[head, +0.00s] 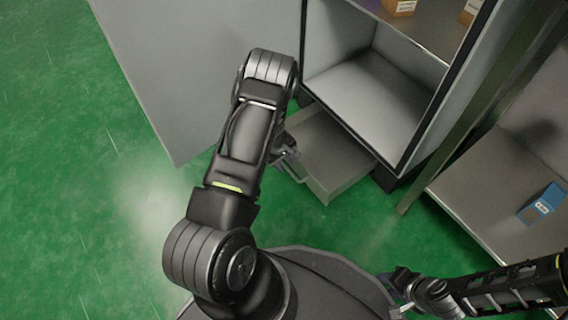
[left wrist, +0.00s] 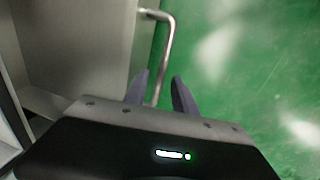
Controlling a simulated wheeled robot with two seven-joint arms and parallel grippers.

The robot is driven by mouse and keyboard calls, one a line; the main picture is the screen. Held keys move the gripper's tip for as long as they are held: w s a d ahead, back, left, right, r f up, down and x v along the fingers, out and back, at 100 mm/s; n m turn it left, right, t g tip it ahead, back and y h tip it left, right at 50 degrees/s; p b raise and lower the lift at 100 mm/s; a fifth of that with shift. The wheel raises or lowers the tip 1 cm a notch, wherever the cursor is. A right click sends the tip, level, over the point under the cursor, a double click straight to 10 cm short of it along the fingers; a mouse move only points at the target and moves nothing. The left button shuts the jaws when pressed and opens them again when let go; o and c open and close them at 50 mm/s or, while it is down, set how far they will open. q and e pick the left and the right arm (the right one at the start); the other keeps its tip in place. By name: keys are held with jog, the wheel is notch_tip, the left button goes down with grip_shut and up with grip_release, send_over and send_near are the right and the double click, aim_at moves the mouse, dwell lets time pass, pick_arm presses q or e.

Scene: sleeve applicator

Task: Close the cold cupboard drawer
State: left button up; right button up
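The cold cupboard (head: 375,95) stands at the upper middle of the head view. Its grey drawer (head: 335,150) is pulled out at the bottom, below the main compartment. The drawer's bent metal handle (left wrist: 167,45) shows in the left wrist view. My left gripper (head: 285,155) is at the drawer's front, partly hidden by my own arm. In the left wrist view its two dark fingers (left wrist: 159,92) are apart, with the handle bar running down between them; contact cannot be told. My right gripper (head: 402,290) is low at the right, away from the drawer; its fingers are unclear.
The cupboard's large grey door (head: 185,65) stands open at the left. Small boxes (head: 400,8) sit on the upper shelf. A shelf unit at the right holds a blue box (head: 541,203). Green floor (head: 60,180) is clear at the left.

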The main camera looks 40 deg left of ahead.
pick_arm(q)
grip_shut()
dwell(1.4)
